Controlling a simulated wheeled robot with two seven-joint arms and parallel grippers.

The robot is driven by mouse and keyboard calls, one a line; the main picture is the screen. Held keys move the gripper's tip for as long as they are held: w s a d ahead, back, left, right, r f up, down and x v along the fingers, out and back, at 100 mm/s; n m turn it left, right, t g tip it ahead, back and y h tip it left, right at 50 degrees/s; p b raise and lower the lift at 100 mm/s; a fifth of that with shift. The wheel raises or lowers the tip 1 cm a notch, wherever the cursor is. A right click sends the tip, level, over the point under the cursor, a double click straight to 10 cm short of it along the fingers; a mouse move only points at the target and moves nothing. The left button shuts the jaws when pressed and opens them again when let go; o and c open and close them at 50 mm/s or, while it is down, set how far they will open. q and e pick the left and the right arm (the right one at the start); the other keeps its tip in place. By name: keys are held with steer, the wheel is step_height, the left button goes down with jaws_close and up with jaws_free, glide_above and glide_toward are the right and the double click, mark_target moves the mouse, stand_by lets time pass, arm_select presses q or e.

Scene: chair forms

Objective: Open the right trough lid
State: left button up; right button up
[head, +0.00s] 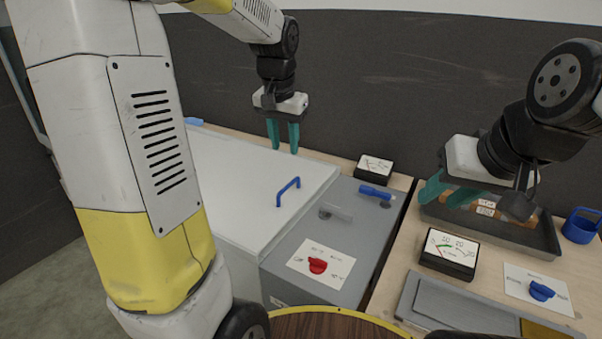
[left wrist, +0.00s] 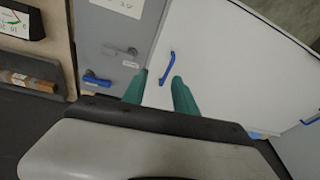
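The right trough lid (head: 245,180) is a wide white panel with a blue bar handle (head: 288,191). It lies flat and looks closed. In the left wrist view the lid (left wrist: 215,65) and its handle (left wrist: 167,68) show beyond my fingertips. My left gripper (head: 284,144) is open and empty, above the lid's far part, behind the handle and apart from it. Its teal fingers also show in the left wrist view (left wrist: 159,88), with the handle seen between them. My right gripper (head: 435,200) looks open, over the near side of a dark tray at the right, away from the lid.
A grey panel beside the lid carries a red knob (head: 317,266), a grey lever (head: 335,212) and a blue handle (head: 375,192). Dial meters (head: 448,254) (head: 374,169), the dark tray (head: 535,240), a blue knob (head: 541,291) and a blue cup (head: 580,226) are on the wooden top. A dark wall stands behind.

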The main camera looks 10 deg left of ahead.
arm_select(q)
steer(key=m+g+y, duration=0.1)
steer(key=g+y, duration=0.1)
glide_toward(289, 185)
steer(key=f, duration=0.2)
steer(key=a+f, duration=0.1)
steer(key=f, duration=0.4)
steer(key=shift+w+a+f, duration=0.3)
steer(key=shift+w+f, duration=0.05)
steer(key=shift+w, duration=0.05)
jaws_close()
stand_by(0.7)
